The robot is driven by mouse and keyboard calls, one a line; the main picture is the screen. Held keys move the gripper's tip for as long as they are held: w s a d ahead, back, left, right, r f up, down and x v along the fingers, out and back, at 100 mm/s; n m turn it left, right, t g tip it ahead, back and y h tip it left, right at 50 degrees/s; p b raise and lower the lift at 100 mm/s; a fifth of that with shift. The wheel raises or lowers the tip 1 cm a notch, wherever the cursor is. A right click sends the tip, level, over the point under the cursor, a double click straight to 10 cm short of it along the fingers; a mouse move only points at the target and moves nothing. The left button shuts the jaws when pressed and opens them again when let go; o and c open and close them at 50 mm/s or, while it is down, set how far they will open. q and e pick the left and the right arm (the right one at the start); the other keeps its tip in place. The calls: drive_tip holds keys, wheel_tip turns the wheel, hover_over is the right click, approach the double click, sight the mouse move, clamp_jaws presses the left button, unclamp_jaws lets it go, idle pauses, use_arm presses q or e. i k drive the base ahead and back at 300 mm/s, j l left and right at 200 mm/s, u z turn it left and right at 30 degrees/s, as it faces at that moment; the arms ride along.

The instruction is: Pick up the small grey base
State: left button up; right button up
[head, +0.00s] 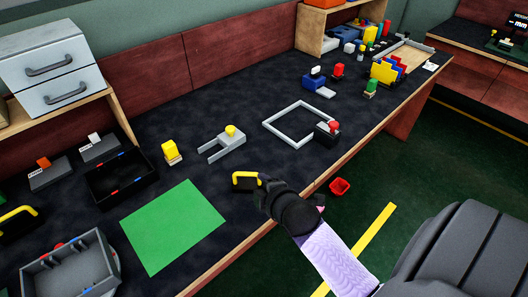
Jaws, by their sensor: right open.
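Which piece is the small grey base is not certain. A grey forked piece (222,145) with a yellow knob lies mid-table. Two low grey blocks lie at the left, one (47,179) with an orange piece and one (100,151) with a white piece. My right gripper (244,180), yellow and black, is open and empty over the table's front part, right of the green mat and nearer than the forked piece. A similar yellow and black part at the left edge looks like my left gripper (17,222); its jaws cannot be made out.
A green mat (173,225), a grey walled tray (70,270) and a black tray (122,175) lie at the left. A grey square frame (290,115) lies right. A red cup (340,187) is beyond the table's front edge.

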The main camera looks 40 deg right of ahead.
sight(85, 266)
drive_tip(key=j+u, duration=0.7)
drive_tip(key=i+j, duration=0.05)
drive_tip(key=j, duration=0.05)
